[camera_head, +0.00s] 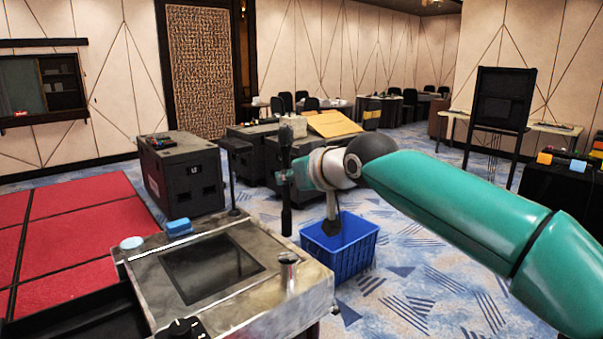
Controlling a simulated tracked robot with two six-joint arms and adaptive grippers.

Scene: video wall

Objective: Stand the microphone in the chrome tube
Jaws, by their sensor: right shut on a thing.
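The black microphone (286,215) hangs upright in the air over the back right of the metal-topped table (225,312). My right gripper (286,178) is shut around its middle. The chrome tube (288,274) stands upright near the table's right edge. In the picture, the microphone's lower end is just above the tube's mouth, with a gap between them. How far apart they are in depth I cannot tell. My left gripper is not in view.
A dark square panel (213,268) lies in the tabletop. A blue block (179,227) and a pale round thing (132,243) are at its back left edge. A thin dark stand (234,180) rises behind. A blue crate (340,252) is on the floor behind the table.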

